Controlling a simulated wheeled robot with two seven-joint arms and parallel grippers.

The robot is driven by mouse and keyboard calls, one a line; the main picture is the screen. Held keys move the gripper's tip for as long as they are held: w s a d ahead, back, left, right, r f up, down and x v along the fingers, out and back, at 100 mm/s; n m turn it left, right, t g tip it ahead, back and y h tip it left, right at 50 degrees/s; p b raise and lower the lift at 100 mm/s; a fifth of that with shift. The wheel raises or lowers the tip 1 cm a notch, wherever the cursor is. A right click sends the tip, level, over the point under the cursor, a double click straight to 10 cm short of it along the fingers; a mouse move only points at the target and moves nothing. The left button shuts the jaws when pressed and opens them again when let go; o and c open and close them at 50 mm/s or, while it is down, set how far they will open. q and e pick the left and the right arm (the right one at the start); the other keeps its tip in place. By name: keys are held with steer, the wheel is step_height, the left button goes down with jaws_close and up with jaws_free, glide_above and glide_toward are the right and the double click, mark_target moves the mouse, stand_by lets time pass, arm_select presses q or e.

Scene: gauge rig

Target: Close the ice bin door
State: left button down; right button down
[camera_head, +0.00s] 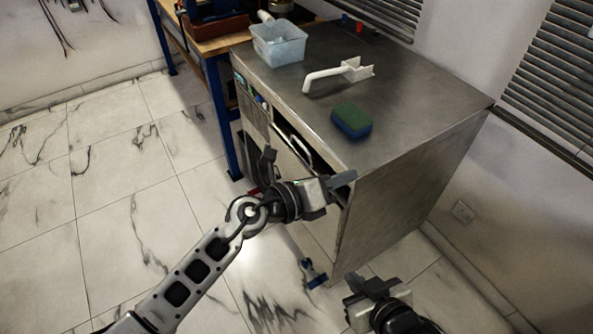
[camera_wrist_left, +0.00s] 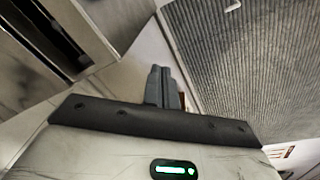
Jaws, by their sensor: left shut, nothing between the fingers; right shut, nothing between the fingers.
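The steel cabinet (camera_head: 400,165) stands at centre right. A dark slot (camera_head: 318,150) shows along the top of its front, and the ice bin door (camera_head: 291,143) below seems to lean outward; my left arm hides much of it. My left gripper (camera_head: 343,180) is shut and empty at the cabinet's near front corner, beside the slot's end; I cannot tell if it touches. Its closed fingers (camera_wrist_left: 163,88) show in the left wrist view, with a dark recess (camera_wrist_left: 48,35) at the upper left. My right gripper (camera_head: 355,286) is shut and empty, low near the cabinet's base.
A workbench with blue legs (camera_head: 222,115) stands behind at the left. The tiled floor (camera_head: 110,190) at the left is clear.

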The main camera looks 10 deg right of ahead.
arm_select(q)
steer(key=a+f+n+t+y, duration=0.3)
steer(key=a+n+t+y, duration=0.55)
steer(key=a+n, duration=1.15)
steer(key=s+a+f+n+g+y, duration=0.2)
steer(key=s+a+f+n, duration=0.2)
steer(key=s+f+n, duration=0.2)
steer(key=s+a+f+n+g+y, duration=0.2)
steer(key=s+a+f+n, duration=0.2)
steer(key=s+f+n, duration=0.2)
steer(key=s+n, duration=0.2)
steer(key=n, duration=0.2)
steer(key=shift+s+a+n+g, duration=0.15)
steer(key=shift+a+n+g, duration=0.2)
steer(key=shift+n, duration=0.05)
steer(key=shift+a, duration=0.1)
